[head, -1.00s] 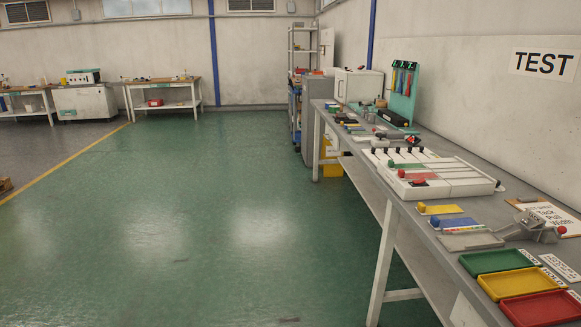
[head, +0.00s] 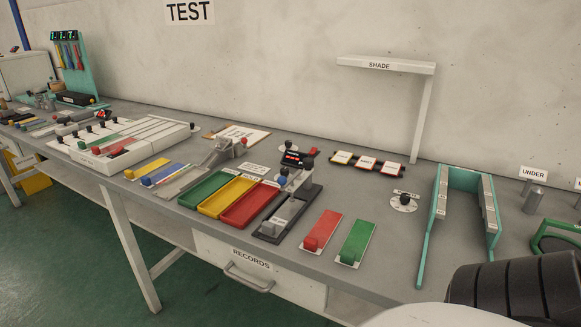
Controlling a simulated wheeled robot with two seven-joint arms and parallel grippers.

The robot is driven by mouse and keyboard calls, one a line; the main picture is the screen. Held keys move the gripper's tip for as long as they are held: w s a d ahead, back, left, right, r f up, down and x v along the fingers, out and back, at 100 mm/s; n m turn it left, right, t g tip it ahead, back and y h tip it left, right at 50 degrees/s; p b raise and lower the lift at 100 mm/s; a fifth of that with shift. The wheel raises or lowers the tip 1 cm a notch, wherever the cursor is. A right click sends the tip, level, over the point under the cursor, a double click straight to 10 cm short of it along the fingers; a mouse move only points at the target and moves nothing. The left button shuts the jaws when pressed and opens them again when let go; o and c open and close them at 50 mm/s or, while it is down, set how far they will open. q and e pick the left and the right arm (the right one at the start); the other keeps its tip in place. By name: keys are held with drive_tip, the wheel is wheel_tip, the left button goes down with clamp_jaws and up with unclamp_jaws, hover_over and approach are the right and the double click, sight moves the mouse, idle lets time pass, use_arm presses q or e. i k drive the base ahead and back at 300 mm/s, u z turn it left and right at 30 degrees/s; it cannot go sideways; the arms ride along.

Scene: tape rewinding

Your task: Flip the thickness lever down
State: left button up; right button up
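A dark grey bench device (head: 284,215) with a small red-lit display (head: 293,158) stands on the grey workbench, right of the coloured trays. It carries a lever with a black knob (head: 308,162) and a blue knob (head: 283,180) lower in front. The black knob stands raised near the display. No readable label marks a thickness lever, so I cannot tell for certain which lever it is. Neither of my grippers is in view. Part of my own body covers the lower right corner and hides some of the bench.
Green, yellow and red trays (head: 239,205) lie left of the device. Red (head: 322,229) and green (head: 357,242) strips lie right of it. A teal-sided frame (head: 440,212) and a SHADE shelf (head: 386,64) stand farther right.

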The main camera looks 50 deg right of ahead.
sight(282, 180)
drive_tip(key=z, duration=4.45)
drive_tip(key=k, duration=0.8)
drive_tip(key=u, duration=1.4)
